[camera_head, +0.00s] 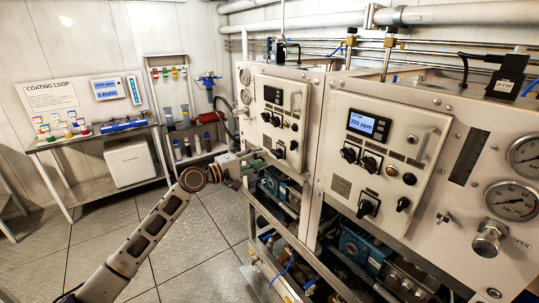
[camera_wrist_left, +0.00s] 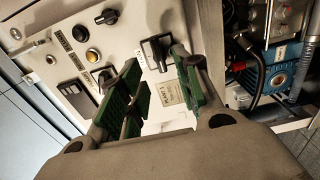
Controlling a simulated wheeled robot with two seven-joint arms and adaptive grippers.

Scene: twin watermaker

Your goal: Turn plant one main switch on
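The plant one panel (camera_head: 277,118) is the farther, left white panel in the head view. Its main switch (camera_wrist_left: 155,52) is a black rotary knob on a dark square plate, above a small label (camera_wrist_left: 168,94) that seems to read PLANT 1. My left gripper (camera_wrist_left: 156,68) is open, with green-padded fingers. The switch shows between the two fingertips in the wrist view; I cannot tell whether either finger touches it. In the head view the left gripper (camera_head: 258,161) is at the panel's lower edge, close to the switch (camera_head: 279,153). My right gripper is out of view.
A second panel (camera_head: 382,155) with a lit display stands nearer on the right, with pressure gauges beside it. Other knobs and lamps sit near the switch, including a black knob (camera_wrist_left: 107,17) and an amber lamp (camera_wrist_left: 93,55). Blue pumps (camera_head: 362,248) lie below. The left floor is clear.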

